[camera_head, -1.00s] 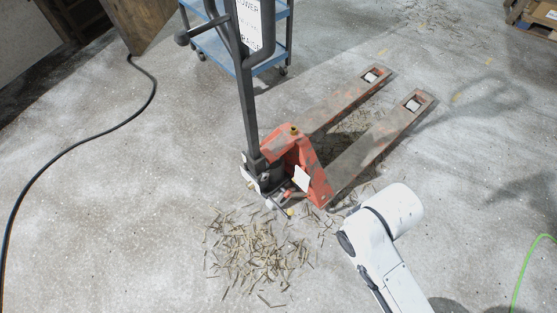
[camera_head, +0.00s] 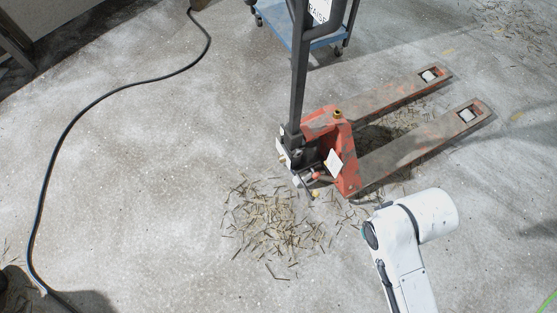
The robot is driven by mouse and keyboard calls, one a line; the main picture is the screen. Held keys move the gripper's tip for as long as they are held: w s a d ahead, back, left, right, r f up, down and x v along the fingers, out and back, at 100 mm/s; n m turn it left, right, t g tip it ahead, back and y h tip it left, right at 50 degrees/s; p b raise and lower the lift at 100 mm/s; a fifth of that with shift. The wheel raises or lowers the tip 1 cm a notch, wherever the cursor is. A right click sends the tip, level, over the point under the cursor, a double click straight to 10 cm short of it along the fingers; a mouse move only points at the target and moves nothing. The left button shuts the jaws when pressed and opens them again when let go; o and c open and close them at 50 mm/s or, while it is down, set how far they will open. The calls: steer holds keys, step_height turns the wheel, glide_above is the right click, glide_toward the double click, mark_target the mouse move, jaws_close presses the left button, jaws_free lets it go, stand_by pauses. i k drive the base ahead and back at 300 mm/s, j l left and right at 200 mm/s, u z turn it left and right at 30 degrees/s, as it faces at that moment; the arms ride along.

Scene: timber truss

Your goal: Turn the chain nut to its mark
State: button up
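An orange pallet jack (camera_head: 345,165) stands on the concrete floor, its dark handle rising to the top edge of the head view. Its two forks (camera_head: 425,145) point to the upper right. Small fittings (camera_head: 312,178) show at the foot of the handle, with a red and a yellow tip; they are too small to tell which is the chain nut, and I see no mark. My white arm is at the lower right, in front of the jack and apart from it. My gripper is outside the picture.
A pile of wood slivers (camera_head: 272,222) lies left of the jack's base, with more around the forks. A black cable (camera_head: 75,120) curves over the floor at left. A blue cart (camera_head: 285,22) stands behind. A green line (camera_head: 548,302) shows at lower right. The left floor is mostly clear.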

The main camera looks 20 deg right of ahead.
mark_target(281, 158)
steer(key=i+j, duration=0.3)
steer(key=i+j+z, duration=0.1)
steer(key=i+j, duration=0.15)
steer(key=j, duration=0.2)
steer(key=i+j, duration=0.3)
steer(key=i+j+z, duration=0.15)
steer(key=j, duration=0.3)
steer(key=i+j, duration=0.35)
steer(key=i+j+z, duration=0.1)
steer(key=i+j, duration=0.2)
steer(key=j, duration=0.2)
